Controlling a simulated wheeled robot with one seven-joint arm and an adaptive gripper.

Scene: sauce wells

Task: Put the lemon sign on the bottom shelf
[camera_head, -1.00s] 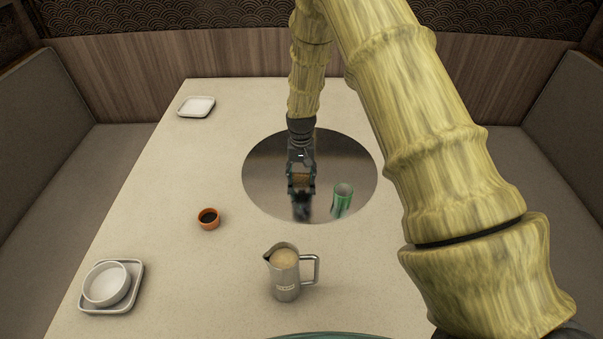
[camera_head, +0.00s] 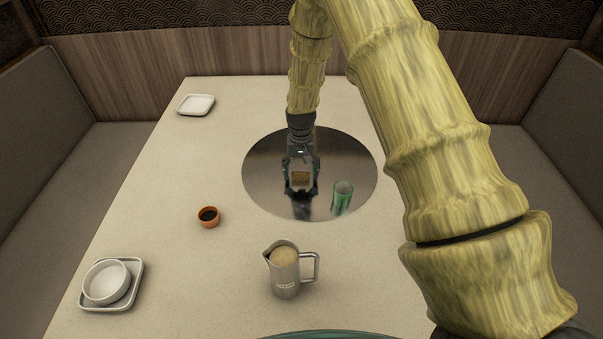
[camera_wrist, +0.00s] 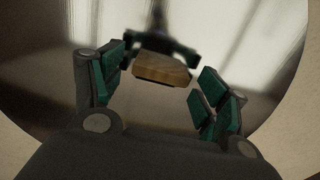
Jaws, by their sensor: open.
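I see no lemon sign that I can make out and no shelf in either view. My gripper (camera_head: 300,188) is open and points down over the shiny round metal disc (camera_head: 262,185) in the table. A small brown, wood-like block (camera_head: 300,178) shows between the open fingers. In the wrist view the block (camera_wrist: 162,69) lies between and just beyond the green-padded fingers (camera_wrist: 165,88), with gaps on both sides. Whether the block rests on the disc is hard to tell. A dark reflection of the gripper shows in the disc.
A green cup (camera_head: 342,197) stands on the disc, close right of my gripper. A metal pitcher (camera_head: 284,272) stands in front. An orange sauce cup (camera_head: 208,216), a white bowl (camera_head: 105,283) on a square tray (camera_head: 130,296) and a white dish (camera_head: 196,104) are left. The table's (camera_head: 165,175) left-middle is clear.

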